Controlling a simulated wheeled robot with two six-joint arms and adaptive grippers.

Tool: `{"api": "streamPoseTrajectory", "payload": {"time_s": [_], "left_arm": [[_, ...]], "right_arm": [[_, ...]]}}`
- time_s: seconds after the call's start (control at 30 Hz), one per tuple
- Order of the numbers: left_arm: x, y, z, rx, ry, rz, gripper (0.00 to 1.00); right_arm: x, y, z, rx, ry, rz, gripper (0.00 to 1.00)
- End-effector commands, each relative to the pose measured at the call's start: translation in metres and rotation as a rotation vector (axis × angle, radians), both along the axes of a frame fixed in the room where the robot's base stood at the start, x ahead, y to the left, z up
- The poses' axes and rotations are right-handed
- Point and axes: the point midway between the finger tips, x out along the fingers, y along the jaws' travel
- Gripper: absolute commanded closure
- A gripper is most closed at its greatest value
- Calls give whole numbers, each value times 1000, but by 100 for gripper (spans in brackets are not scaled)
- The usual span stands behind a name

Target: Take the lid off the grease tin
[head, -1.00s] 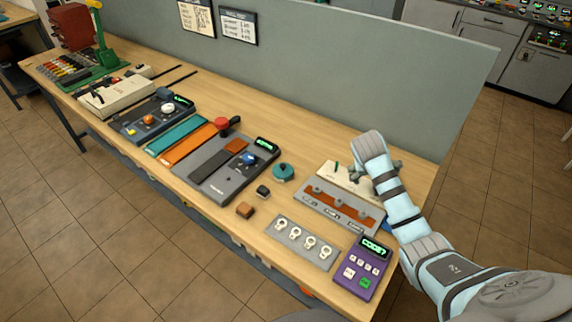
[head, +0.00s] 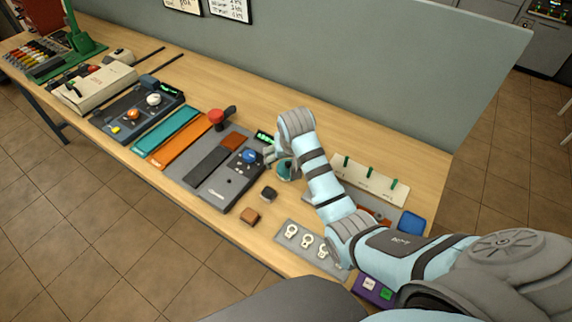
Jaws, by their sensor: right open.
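The grease tin appears to be the small round teal tin (head: 284,173) on the table, right of the grey panel with the blue knob. Its lid seems to be on, but my right gripper and arm partly cover it, so I cannot tell the lid from the body. My right gripper (head: 280,163) is open, with its fingers over and beside the tin. I cannot tell whether they touch it. My left gripper is not in view.
The grey panel with the blue knob (head: 250,157) is close on the left. A small black block (head: 269,194) and a brown block (head: 250,216) lie in front. A cream rack with green pegs (head: 368,179) stands right of my arm. A grey partition (head: 370,90) runs behind.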

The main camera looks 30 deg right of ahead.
Motion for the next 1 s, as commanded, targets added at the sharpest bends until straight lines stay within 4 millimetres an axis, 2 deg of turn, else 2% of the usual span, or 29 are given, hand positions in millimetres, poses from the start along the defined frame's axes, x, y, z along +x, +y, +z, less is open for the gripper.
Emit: {"api": "streamPoseTrajectory", "payload": {"time_s": [0.03, 0.23, 0.4, 0.57, 0.67, 0.93, 1.0], "left_arm": [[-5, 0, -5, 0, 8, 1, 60], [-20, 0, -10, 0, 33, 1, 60], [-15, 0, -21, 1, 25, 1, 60], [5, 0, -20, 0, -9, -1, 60], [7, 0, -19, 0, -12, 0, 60], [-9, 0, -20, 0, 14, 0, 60], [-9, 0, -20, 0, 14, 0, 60]], "right_arm": [[5, -1, -12, 0, 4, 1, 14], [24, -6, -38, 0, 8, 0, 14], [40, -13, -67, -1, 9, -4, 14], [42, -14, -73, 0, 8, -3, 14], [42, -14, -72, -1, 8, -4, 14], [42, -14, -72, -1, 8, -4, 55], [41, -14, -72, -1, 9, -4, 56]]}}
